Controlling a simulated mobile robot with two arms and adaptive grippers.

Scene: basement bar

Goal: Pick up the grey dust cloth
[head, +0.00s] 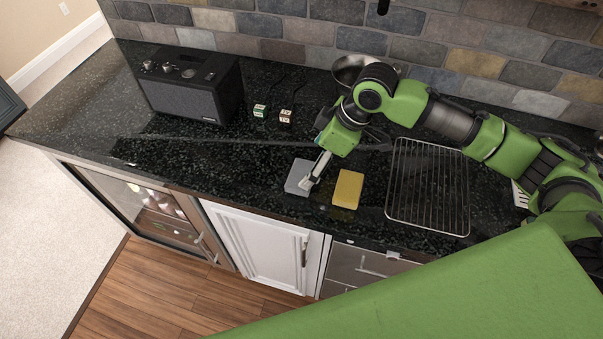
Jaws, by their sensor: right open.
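The grey dust cloth (297,173) lies flat on the dark speckled counter, near the middle of the head view. My right gripper (309,183) is open and points down at the right part of the cloth, hiding some of it. Its fingers look very close to the cloth, but I cannot tell whether they touch it. My left gripper is not in view.
A yellow sponge (347,189) lies just right of the cloth. A wire rack (428,222) is further right. Two small labelled cubes (286,116) and a black radio (196,92) stand behind. A metal bowl (347,72) is partly hidden by my arm. The counter's left front is clear.

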